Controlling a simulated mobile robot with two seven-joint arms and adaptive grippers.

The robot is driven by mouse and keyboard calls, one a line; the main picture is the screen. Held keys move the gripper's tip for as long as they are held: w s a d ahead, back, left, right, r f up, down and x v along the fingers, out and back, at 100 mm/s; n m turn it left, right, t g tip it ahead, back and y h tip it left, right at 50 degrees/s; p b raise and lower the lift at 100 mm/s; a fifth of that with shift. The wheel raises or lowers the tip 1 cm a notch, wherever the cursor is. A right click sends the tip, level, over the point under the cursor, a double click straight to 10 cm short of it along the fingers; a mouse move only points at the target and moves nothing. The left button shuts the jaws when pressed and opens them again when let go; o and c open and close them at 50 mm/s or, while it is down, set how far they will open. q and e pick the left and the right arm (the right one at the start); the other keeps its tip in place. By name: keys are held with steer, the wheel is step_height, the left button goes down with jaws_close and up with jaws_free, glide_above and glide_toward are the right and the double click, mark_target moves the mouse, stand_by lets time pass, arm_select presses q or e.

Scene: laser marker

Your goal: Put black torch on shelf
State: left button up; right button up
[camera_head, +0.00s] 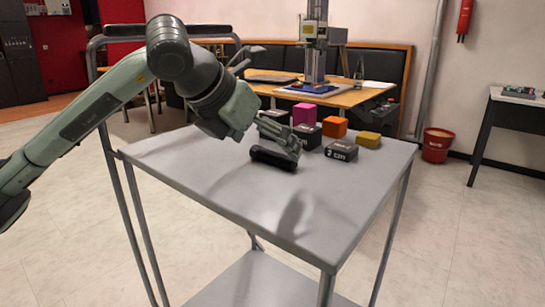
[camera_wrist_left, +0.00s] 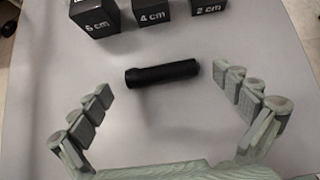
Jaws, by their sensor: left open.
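The black torch (camera_head: 273,158) lies on its side on the grey top shelf of a metal cart (camera_head: 213,187). In the left wrist view the torch (camera_wrist_left: 162,74) lies crosswise, ahead of and between the spread fingers. My left gripper (camera_head: 285,142) is just above and behind the torch in the head view, and its fingers partly cover the blocks there. The left wrist view shows the gripper (camera_wrist_left: 172,95) open and empty, with the torch apart from both fingers. The cart's lower shelf (camera_head: 262,281) shows bare in part. My right gripper is not in view.
Several blocks stand behind the torch: a black block (camera_head: 341,150), a magenta one (camera_head: 304,114), an orange one (camera_head: 334,127) and a yellow one (camera_head: 368,139). The front of the cart top is clear. A wooden table (camera_head: 343,98) with a machine (camera_head: 315,45) stands behind.

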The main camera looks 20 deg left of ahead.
arm_select(q)
steer(key=shift+x, duration=1.05)
steer(key=c, duration=1.2)
steer(key=shift+r, duration=0.15)
